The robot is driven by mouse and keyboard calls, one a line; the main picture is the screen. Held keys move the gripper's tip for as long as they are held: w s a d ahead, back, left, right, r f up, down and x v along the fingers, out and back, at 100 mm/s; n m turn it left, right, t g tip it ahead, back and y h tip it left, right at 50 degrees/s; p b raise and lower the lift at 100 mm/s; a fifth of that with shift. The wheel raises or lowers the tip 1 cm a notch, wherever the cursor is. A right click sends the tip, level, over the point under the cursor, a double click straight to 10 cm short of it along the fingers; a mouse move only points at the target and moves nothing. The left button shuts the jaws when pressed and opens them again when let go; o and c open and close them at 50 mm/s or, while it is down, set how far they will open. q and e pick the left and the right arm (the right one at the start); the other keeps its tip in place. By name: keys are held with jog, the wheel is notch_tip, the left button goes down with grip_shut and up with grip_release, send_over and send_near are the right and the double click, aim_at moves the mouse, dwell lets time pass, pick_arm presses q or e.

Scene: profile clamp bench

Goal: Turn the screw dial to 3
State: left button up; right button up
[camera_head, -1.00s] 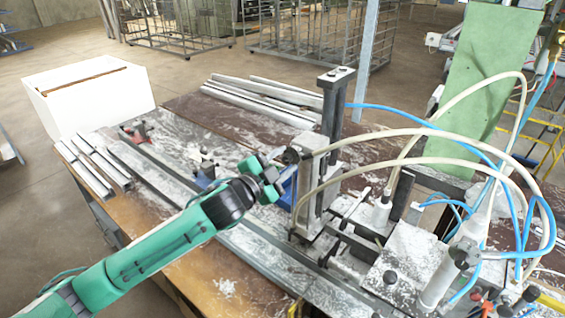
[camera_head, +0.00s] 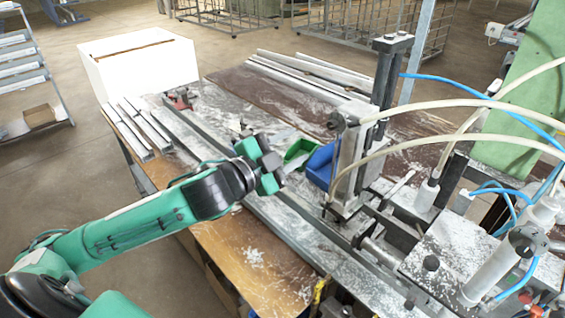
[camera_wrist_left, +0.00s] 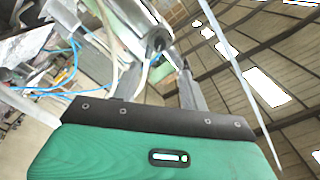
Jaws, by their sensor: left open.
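The clamp (camera_head: 350,165) is a grey metal upright on the bench. A small round knob (camera_head: 338,121) on its upper left side looks like the screw dial; its numbers are too small to read. In the left wrist view a round metal end (camera_wrist_left: 158,41), seemingly the same knob, shows above the green gripper body (camera_wrist_left: 160,150). My left gripper (camera_head: 271,168) is open and empty, left of the clamp, a little lower than the knob and apart from it. Its fingertips are hard to make out. My right gripper is not in view.
A blue bin (camera_head: 320,167) and a green bin (camera_head: 299,152) sit between my gripper and the clamp. Hoses (camera_head: 470,104) arch over the bench at right. Metal profiles (camera_head: 310,72) lie at the back, and a white box (camera_head: 140,65) stands behind left.

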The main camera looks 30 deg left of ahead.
pick_arm(q)
jog(key=shift+b+v, duration=0.35)
jog(key=shift+v, duration=0.8)
jog(key=shift+f, duration=0.1)
